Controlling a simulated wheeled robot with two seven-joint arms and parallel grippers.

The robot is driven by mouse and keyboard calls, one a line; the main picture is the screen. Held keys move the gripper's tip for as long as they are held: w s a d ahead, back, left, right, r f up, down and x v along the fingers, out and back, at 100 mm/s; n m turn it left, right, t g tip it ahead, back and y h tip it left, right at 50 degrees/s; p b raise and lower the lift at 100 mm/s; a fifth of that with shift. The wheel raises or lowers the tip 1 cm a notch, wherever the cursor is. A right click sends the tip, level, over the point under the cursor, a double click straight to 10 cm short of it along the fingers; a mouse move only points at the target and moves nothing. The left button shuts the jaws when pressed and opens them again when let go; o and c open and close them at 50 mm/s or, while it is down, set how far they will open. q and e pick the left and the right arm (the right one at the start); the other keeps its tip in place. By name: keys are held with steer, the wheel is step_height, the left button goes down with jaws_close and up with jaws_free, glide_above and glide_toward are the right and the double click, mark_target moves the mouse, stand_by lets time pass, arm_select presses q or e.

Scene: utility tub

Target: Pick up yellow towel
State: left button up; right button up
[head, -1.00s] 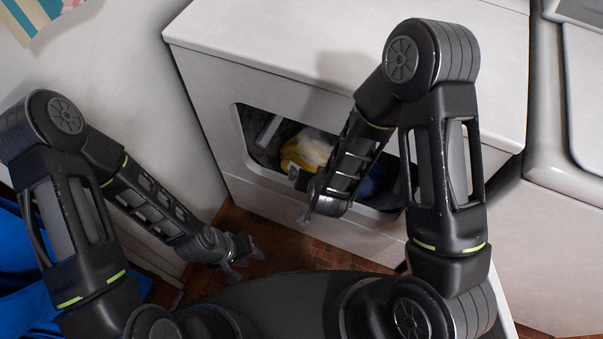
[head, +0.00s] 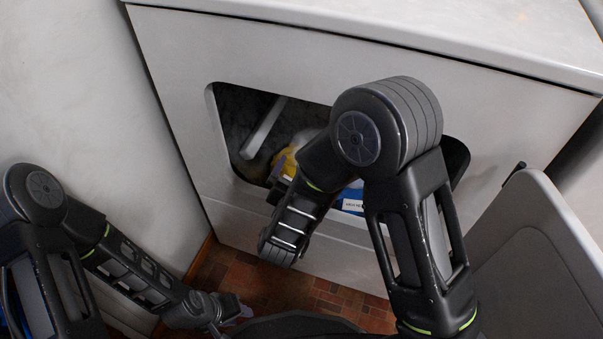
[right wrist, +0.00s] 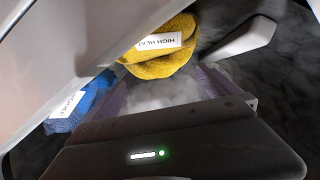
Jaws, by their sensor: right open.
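The yellow towel (head: 285,163) lies inside the machine's opening, partly hidden by my right arm in the head view. In the right wrist view the yellow towel (right wrist: 160,62) is bunched up, with a white "HIGH HEAT" label, just beyond my right fingertips. My right gripper (right wrist: 165,90) is open, with pale whitish material showing between its fingers; I cannot tell whether they touch it. In the head view the right fingers are mostly hidden at the opening. My left gripper (head: 238,310) hangs low at the left, away from the towel; its jaw state is unclear.
A blue cloth (right wrist: 75,108) with a white label lies left of the yellow towel. The drum has a light fin (right wrist: 240,38). The white machine (head: 300,70) surrounds the opening with a hard rim. A light panel (head: 545,255) stands at the right. Brick-patterned floor (head: 265,290) shows below.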

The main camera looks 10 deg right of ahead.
steer(key=shift+b+x, duration=0.4)
steer(key=shift+x, duration=0.55)
steer(key=shift+w+d+f, duration=0.1)
steer(key=shift+w+d, duration=0.05)
steer(key=shift+w, duration=0.15)
steer(key=shift+f, duration=0.1)
steer(key=shift+w+d+f+b, duration=0.15)
steer(key=shift+w+d+b, duration=0.05)
steer(key=shift+w+b, duration=0.15)
steer(key=b+x, duration=0.1)
steer(key=x, duration=0.2)
steer(key=shift+w+d+f+b, duration=0.15)
steer(key=shift+d+b, duration=0.1)
steer(key=shift+b, duration=0.15)
steer(key=shift+w+d, duration=0.15)
steer(key=shift+w, duration=0.25)
steer(key=shift+c, duration=0.3)
